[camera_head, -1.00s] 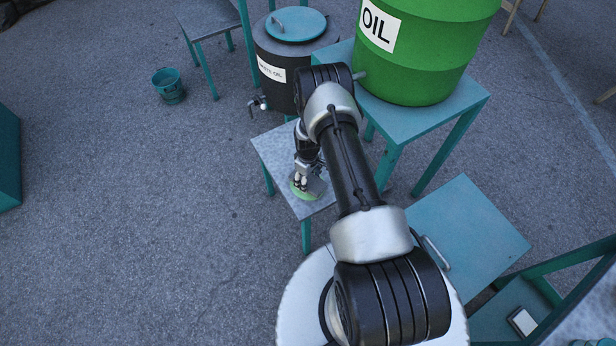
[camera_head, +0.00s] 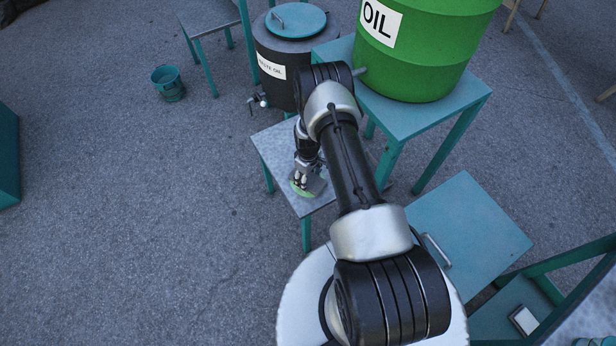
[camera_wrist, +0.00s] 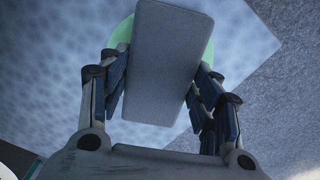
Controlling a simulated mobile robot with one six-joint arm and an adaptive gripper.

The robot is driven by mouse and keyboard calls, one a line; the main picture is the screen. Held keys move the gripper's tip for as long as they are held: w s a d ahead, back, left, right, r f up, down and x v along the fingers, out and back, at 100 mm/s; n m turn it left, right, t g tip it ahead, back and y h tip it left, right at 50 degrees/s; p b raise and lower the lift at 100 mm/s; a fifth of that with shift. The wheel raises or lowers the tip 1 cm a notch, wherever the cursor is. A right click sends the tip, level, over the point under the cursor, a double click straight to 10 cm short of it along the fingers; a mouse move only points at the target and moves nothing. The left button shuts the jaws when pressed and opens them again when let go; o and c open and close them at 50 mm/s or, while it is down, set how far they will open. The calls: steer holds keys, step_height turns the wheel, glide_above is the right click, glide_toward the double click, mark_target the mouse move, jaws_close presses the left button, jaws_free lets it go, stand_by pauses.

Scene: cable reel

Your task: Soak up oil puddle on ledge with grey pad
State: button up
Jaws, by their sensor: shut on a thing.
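My gripper (camera_wrist: 162,88) is shut on the grey pad (camera_wrist: 165,65), a flat rounded slab between its fingers in the wrist view. The pad hides the middle of the green oil puddle (camera_wrist: 122,32), whose edges show on both sides of it. In the head view my gripper (camera_head: 303,178) is down at the front part of the small ledge (camera_head: 277,150), and the green puddle (camera_head: 302,192) shows around its tip. I cannot tell whether the pad touches the puddle.
A green oil drum (camera_head: 420,50) stands on a teal table (camera_head: 440,115) behind my arm. A dark waste oil drum (camera_head: 275,85) with a tap stands behind the ledge. A teal bucket (camera_head: 168,85) is on the ground. Open ground (camera_head: 130,230) lies left of the ledge.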

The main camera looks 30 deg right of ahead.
steer(key=shift+f, duration=0.15)
steer(key=o, duration=1.1)
step_height(320, 180, up, 8)
steer(key=shift+f, duration=0.2)
